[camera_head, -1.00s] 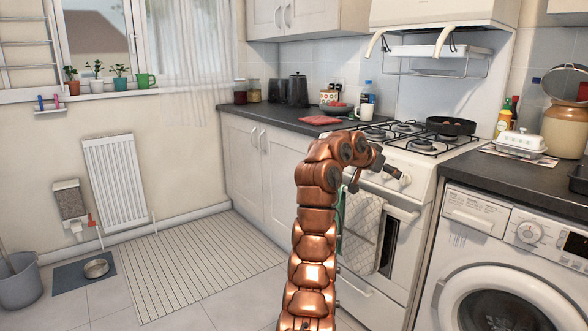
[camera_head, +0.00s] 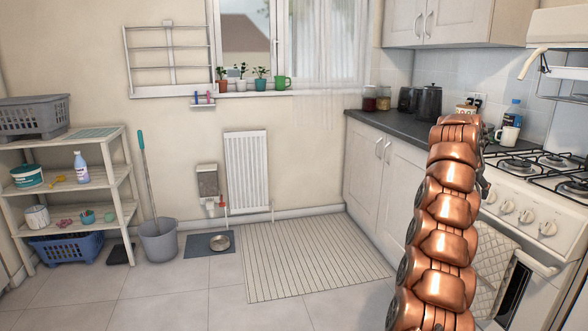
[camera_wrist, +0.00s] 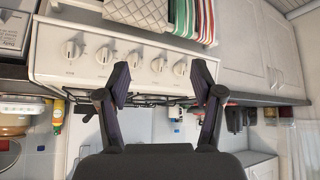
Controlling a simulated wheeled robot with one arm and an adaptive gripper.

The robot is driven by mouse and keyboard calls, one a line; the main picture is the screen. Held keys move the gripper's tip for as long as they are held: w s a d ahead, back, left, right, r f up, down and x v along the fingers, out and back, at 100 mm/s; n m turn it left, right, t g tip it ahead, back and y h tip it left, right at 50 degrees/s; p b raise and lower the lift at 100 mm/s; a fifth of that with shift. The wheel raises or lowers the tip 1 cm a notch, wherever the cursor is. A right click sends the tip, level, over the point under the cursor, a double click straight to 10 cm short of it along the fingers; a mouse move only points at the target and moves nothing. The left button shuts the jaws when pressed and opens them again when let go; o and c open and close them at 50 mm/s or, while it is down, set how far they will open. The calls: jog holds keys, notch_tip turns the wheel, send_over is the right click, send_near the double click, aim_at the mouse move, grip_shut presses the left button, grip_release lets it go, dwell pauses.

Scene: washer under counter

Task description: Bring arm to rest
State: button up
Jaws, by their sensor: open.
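My copper-coloured arm (camera_head: 445,220) rises at the right of the head view, in front of the stove. Its end is turned away there, so my gripper is mostly hidden behind the arm links. In the wrist view my gripper (camera_wrist: 162,88) shows two dark fingers spread wide apart with nothing between them. The view is upside down, and the stove front with its white knobs (camera_wrist: 158,64) lies beyond the fingers.
The stove (camera_head: 530,205) and the counter (camera_head: 400,127) stand close to my arm. A slatted mat (camera_head: 310,255) lies on the floor. A grey bucket (camera_head: 159,242) and a shelf unit (camera_head: 75,190) stand at the left. The tiled floor is mostly free.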

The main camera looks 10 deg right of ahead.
jog(key=s+a+r+n+y+p, duration=0.1)
jog(key=a+r+n+y+p, duration=0.2)
jog(key=a, duration=0.9)
jog(key=s+a+r+n+y+p, duration=0.1)
jog(key=a+r+n+y+p, duration=0.3)
jog(key=a, duration=0.8)
jog(key=s+a+r+n+g+p, duration=0.1)
jog(key=s+a+p, duration=0.2)
jog(key=s+a, duration=0.35)
jog(key=s+a+r+n+p, duration=0.2)
jog(key=s+a+p, duration=0.1)
jog(key=s+a, duration=0.3)
jog(key=s+a+f+g+p, duration=0.1)
jog(key=s+a+p, duration=0.1)
jog(key=s, duration=0.8)
jog(key=s+a+f+n+g+p, duration=0.1)
jog(key=s+a+f+p, duration=0.1)
jog(key=s, duration=0.8)
jog(key=s+a+f+g+p, duration=0.1)
jog(key=s+a+p, duration=0.3)
jog(key=s, duration=0.7)
jog(key=shift+a+f+n+g, duration=0.4)
jog(key=shift+a+g, duration=0.2)
jog(key=shift+a, duration=0.5)
